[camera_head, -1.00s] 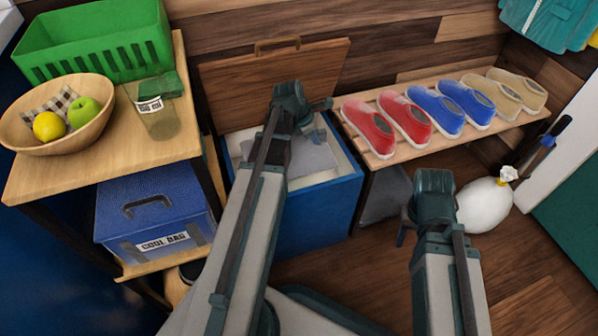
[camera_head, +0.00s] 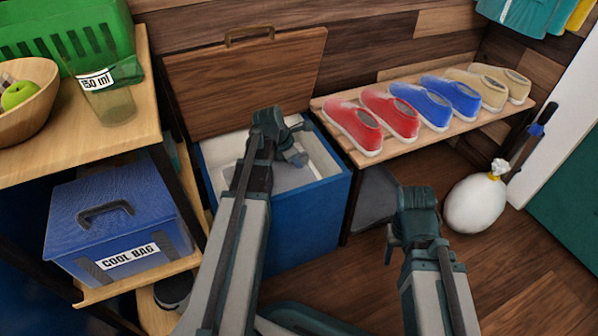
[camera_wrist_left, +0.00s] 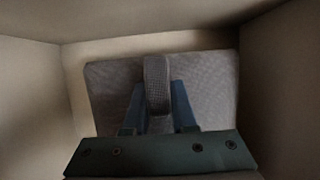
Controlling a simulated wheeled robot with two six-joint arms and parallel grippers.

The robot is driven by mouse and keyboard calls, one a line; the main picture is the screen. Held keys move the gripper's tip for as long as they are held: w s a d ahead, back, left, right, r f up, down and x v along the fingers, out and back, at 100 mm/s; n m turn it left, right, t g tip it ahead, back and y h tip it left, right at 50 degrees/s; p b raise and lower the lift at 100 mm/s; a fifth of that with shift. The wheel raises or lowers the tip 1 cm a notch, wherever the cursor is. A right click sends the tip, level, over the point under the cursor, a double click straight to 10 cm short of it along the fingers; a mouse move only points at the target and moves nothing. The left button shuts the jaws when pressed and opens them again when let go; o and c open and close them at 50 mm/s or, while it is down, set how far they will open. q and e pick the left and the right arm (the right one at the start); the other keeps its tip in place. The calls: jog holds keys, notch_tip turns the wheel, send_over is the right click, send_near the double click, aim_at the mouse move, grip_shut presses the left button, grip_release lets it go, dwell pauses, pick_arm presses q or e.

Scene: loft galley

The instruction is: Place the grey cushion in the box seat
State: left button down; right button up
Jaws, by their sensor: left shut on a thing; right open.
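The blue box seat (camera_head: 305,225) stands against the wall with its wooden lid (camera_head: 245,85) raised. My left gripper (camera_head: 296,157) reaches down into its opening. The grey cushion (camera_head: 291,178) shows partly inside the box, behind my left arm. In the left wrist view the cushion (camera_wrist_left: 211,92) lies between the pale inner walls, and the left gripper (camera_wrist_left: 158,95) is shut on its grey strap loop (camera_wrist_left: 157,75). I cannot tell whether the cushion touches the box floor. My right gripper (camera_head: 391,249) is open and empty, right of the box; its fingertips are mostly hidden.
A slatted rack with red shoes (camera_head: 372,122), blue shoes (camera_head: 440,100) and beige shoes (camera_head: 495,85) stands right of the box. A shelf at left holds a blue cool bag (camera_head: 118,225), a clear cup (camera_head: 108,98), a bowl (camera_head: 30,105) and a green crate (camera_head: 60,35). A white sack (camera_head: 475,205) stands on the floor.

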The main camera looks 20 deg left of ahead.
pick_arm(q)
jog(key=shift+f, duration=0.1)
jog(key=shift+f, duration=0.1)
jog(key=c, duration=1.2)
grip_release()
jog(key=shift+f, duration=0.1)
jog(key=o, duration=0.5)
jog(key=shift+p+v, duration=0.8)
jog(key=shift+v, duration=0.05)
jog(key=p+v, duration=1)
jog(key=shift+r, duration=0.4)
